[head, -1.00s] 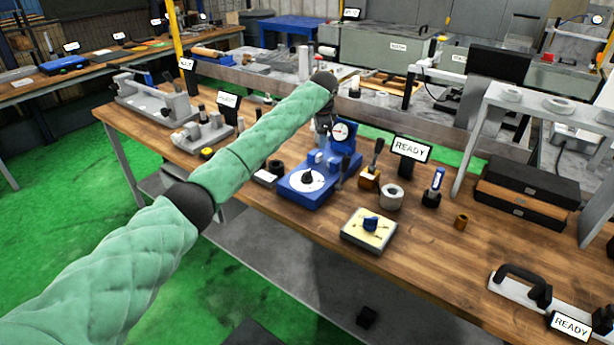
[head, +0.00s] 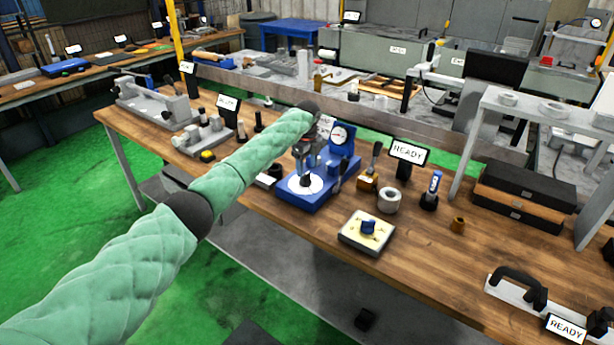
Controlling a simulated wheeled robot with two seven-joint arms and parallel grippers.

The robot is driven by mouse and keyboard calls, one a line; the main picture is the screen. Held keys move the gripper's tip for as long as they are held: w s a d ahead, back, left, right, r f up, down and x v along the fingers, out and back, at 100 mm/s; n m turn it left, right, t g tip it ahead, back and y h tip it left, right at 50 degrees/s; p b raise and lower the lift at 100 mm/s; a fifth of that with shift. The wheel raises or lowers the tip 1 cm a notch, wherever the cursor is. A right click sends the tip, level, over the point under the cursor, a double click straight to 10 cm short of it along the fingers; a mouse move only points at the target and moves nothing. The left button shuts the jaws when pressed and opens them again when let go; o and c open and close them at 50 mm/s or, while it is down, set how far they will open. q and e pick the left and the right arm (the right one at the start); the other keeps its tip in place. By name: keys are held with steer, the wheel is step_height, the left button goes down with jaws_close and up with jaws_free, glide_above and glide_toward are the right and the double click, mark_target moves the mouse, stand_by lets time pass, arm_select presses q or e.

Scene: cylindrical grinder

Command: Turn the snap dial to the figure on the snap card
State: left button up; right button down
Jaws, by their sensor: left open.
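A blue fixture (head: 322,194) on the wooden bench carries a flat white dial (head: 293,187) with a black knob (head: 306,181) at its middle. I take this for the snap dial. A round gauge (head: 338,135) stands on its blue upright behind. My left gripper (head: 303,167) is open and points down just above the knob; whether it touches the knob cannot be told. A white card (head: 326,121) shows partly behind the gripper; its figure is not readable, and I cannot tell whether it is the snap card. My right gripper is not in view.
A pale plate with a blue knob (head: 350,236) lies in front of the fixture. A wooden block with a handle (head: 367,183), a metal ring (head: 389,201) and a READY sign (head: 408,152) stand to the right.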

mark_target(307, 175)
arm_select(q)
steer(key=shift+f+p, duration=0.75)
steer(key=shift+f, duration=1.9)
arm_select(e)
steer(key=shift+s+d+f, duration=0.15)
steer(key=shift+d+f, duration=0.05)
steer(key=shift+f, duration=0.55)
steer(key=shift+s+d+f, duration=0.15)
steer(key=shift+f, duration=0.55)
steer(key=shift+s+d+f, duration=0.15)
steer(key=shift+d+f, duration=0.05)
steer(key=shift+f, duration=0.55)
arm_select(q)
steer(key=c, duration=0.9)
